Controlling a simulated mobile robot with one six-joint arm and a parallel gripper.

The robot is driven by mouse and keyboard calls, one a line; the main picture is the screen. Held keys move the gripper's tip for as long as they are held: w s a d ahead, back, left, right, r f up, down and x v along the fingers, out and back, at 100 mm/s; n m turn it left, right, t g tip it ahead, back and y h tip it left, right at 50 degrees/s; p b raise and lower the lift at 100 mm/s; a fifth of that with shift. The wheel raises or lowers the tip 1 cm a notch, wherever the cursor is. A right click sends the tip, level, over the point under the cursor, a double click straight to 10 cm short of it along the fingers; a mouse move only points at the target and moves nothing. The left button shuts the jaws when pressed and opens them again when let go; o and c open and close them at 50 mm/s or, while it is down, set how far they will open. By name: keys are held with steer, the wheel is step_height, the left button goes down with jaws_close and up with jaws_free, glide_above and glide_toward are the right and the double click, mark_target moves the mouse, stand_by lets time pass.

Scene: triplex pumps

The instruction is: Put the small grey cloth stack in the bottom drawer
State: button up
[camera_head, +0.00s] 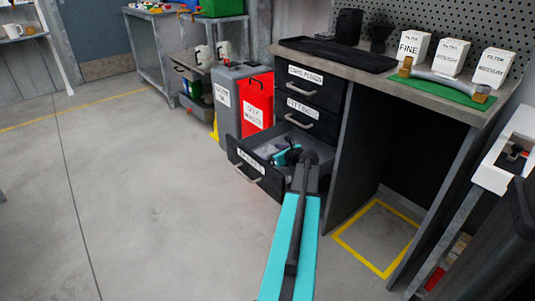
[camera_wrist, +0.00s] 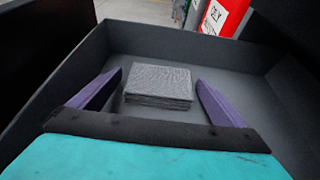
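The small grey cloth stack (camera_wrist: 157,82) lies flat on the floor of the open bottom drawer (camera_wrist: 250,88) in the wrist view. In the head view this drawer (camera_head: 254,180) is pulled out under the bench, and my arm reaches into it. My gripper (camera_wrist: 158,77) is open, with one purple finger on each side of the stack. A gap shows between each finger and the stack. In the head view my gripper (camera_head: 286,156) is down inside the drawer, and I cannot clearly make out the stack there.
Two closed drawers, the upper (camera_head: 315,88) and the middle (camera_head: 308,115), sit above the open one. A red bin (camera_head: 258,100) and a grey bin (camera_head: 228,98) stand behind it. The bench top holds a black tray (camera_head: 335,53) and white filter boxes (camera_head: 450,56). The left floor is clear.

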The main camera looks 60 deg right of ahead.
steer(key=shift+s+a+r, duration=0.15)
steer(key=shift+s+r, duration=0.2)
steer(key=shift+s, duration=0.1)
steer(key=p+v, duration=0.4)
steer(key=v, duration=0.5)
steer(key=shift+s+a+r, duration=0.15)
steer(key=shift+s+r, duration=0.05)
steer(key=shift+r, duration=0.05)
steer(key=shift+s+a+r+p, duration=0.15)
steer(key=shift+s+p, duration=0.2)
steer(key=shift+s, duration=0.3)
